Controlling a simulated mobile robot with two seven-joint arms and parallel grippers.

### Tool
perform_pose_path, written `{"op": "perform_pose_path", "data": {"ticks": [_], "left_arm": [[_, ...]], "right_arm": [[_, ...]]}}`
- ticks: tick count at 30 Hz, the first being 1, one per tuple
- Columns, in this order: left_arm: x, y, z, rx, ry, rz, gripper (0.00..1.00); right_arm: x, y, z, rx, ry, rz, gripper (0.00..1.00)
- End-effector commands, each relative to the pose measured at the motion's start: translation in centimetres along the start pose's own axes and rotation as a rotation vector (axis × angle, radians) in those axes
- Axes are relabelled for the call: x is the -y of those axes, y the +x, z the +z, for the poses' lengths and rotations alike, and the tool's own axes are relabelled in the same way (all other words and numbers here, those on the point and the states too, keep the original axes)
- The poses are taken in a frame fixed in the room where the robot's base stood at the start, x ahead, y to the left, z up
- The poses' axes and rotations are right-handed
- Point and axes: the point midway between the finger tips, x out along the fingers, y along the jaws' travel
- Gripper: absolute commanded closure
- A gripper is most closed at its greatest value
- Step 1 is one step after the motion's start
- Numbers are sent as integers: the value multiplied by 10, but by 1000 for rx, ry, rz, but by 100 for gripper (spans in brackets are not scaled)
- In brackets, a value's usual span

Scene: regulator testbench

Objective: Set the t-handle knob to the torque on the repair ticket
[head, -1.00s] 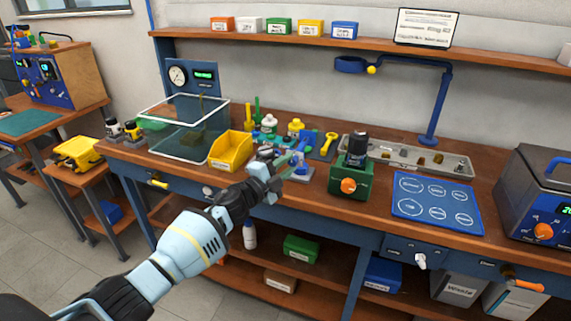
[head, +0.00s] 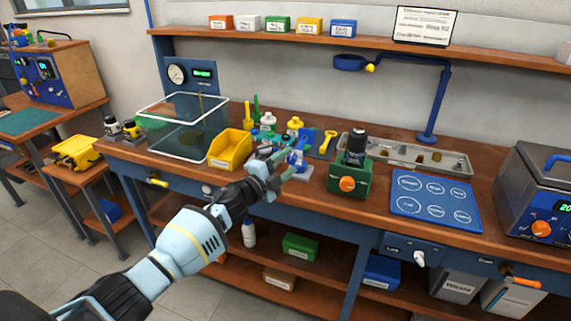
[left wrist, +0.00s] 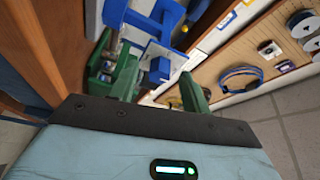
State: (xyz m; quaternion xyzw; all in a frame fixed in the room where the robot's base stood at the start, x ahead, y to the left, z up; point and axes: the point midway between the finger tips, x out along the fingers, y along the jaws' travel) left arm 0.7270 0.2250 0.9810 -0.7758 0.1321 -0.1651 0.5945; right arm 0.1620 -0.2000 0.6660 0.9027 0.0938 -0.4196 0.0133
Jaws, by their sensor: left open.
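A small blue fixture (head: 301,162) on a pale base stands at the front of the bench, right of the yellow bin. In the left wrist view, a blue knob (left wrist: 158,69) sits in front of a white plate, with blue parts behind it. I cannot read any scale or setting. My left gripper (head: 284,166) is open and close to the fixture, its green fingers pointing at it. In the wrist view the fingers lie on either side of the knob, apparently without gripping it. A white sheet, likely the repair ticket (head: 422,25), stands on the shelf; its text is unreadable.
The yellow bin (head: 239,136) is close left. A blue mat (head: 433,216) lies farther right.

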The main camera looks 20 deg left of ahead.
Motion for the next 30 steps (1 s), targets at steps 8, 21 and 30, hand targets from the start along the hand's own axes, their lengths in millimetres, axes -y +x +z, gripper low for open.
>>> {"op": "perform_pose_path", "data": {"ticks": [8,21,30], "left_arm": [[2,-30,0,1,2,0,53],[1,-76,0,1,1,0,53],[0,-77,0,1,0,0,53]], "right_arm": [[0,-2,-8,-13,-1,2,64],[1,-5,-7,-10,2,2,64],[0,-5,-7,-11,1,2,64]]}}
